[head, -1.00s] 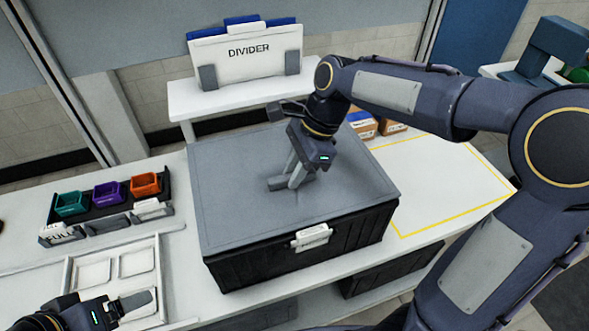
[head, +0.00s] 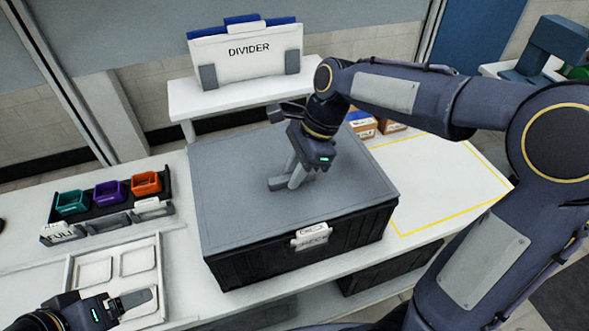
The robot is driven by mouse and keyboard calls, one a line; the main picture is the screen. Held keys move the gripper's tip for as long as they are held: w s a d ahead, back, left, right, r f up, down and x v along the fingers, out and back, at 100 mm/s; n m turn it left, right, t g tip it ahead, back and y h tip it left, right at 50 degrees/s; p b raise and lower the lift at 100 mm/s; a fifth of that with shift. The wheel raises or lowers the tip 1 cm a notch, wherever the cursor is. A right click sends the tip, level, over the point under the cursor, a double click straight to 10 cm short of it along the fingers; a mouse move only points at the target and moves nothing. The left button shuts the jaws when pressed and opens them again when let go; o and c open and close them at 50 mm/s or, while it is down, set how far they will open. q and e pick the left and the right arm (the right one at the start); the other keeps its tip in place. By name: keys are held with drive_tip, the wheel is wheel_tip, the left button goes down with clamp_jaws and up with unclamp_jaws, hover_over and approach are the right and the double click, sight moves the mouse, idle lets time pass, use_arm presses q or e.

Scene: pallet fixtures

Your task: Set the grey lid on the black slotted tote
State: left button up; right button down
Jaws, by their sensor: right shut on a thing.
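The grey lid (head: 240,205) lies flat over the black slotted tote (head: 260,264) on the white table, its edges roughly lined up with the tote's rim. The lid covers the tote's inside, and I cannot tell whether a thin gap is left under it. A white label clip (head: 312,237) is on the tote's front. My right gripper (head: 289,182) points down at the middle of the lid and is shut on its grip. My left gripper (head: 130,302) is at the lower left, away from the lid, and its opening cannot be made out.
A rack with teal (head: 71,203), purple (head: 110,192) and orange (head: 146,183) bins and a white tray (head: 160,262) are left of the tote. A yellow-outlined area (head: 455,185) at right is clear. Small boxes (head: 363,128) and a divider stand (head: 250,50) are behind.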

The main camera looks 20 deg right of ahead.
drive_tip(key=shift+f, duration=0.55)
idle(0.4)
drive_tip(key=c, duration=1.3)
unclamp_jaws()
drive_tip(key=shift+o, duration=0.2)
drive_tip(key=v, duration=0.7)
drive_tip(key=shift+d+r, duration=0.2)
drive_tip(key=shift+r, duration=0.15)
